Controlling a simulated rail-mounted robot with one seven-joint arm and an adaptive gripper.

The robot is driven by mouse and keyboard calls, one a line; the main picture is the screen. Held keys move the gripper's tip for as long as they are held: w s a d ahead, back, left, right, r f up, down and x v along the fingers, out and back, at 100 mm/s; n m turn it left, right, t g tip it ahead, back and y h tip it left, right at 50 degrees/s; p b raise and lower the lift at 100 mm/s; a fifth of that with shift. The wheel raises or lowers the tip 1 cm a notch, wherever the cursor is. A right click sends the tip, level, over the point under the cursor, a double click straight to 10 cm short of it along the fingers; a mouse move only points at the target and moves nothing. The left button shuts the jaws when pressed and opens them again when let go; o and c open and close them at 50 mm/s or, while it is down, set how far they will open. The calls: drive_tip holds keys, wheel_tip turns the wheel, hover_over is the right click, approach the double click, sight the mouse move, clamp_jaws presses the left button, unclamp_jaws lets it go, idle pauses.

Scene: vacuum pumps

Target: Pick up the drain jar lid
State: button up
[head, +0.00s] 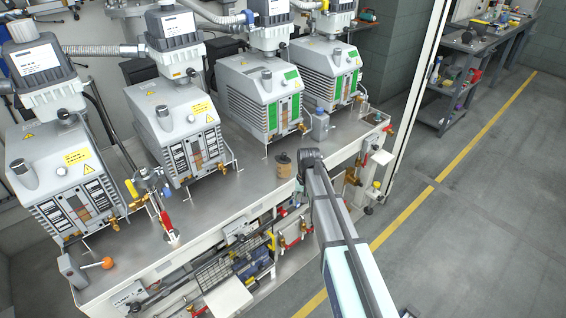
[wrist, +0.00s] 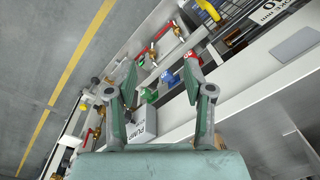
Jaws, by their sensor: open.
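A small brownish jar (head: 284,166) stands upright on the grey bench near its front edge, with a darker top (head: 283,156) that looks like its lid. Another small container (head: 362,104) stands farther right on the bench; I cannot tell whether it has a lid. My gripper (head: 309,156) is just right of the brownish jar, over the bench's front edge, apart from it as far as I can tell. In the wrist view my gripper (wrist: 160,72) has its fingers spread with nothing between them. No lid is clearly visible there.
Several grey vacuum pumps (head: 180,130) line the back of the bench (head: 215,195). A blue-grey bottle (head: 319,124) stands behind my gripper. The floor (head: 470,220) to the right is clear.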

drive_tip(key=w+a+r+m, duration=0.1)
drive_tip(key=w+a+r, duration=0.1)
drive_tip(key=w+r, duration=0.55)
drive_tip(key=w+a+r+m+b, duration=0.1)
drive_tip(key=w+r, duration=0.4)
drive_tip(key=r, duration=0.6)
drive_tip(key=w+a+r+m, duration=0.1)
drive_tip(key=w+a+r, duration=0.1)
drive_tip(key=w+r, duration=0.55)
drive_tip(key=m+p, duration=0.1)
drive_tip(key=p, duration=0.2)
hover_over(284, 153)
drive_tip(key=d, duration=0.1)
wheel_tip(284, 153, down, 11)
drive_tip(key=shift+f, duration=0.1)
drive_tip(key=shift+a+f, duration=0.15)
drive_tip(key=shift+f, duration=0.55)
drive_tip(key=shift+a+f+p, duration=0.15)
drive_tip(key=shift+f+p, duration=0.25)
drive_tip(key=shift+f, duration=0.55)
drive_tip(key=shift+a+f+p, duration=0.1)
drive_tip(key=shift+f+p, duration=0.3)
drive_tip(key=shift+f, duration=0.5)
clamp_jaws()
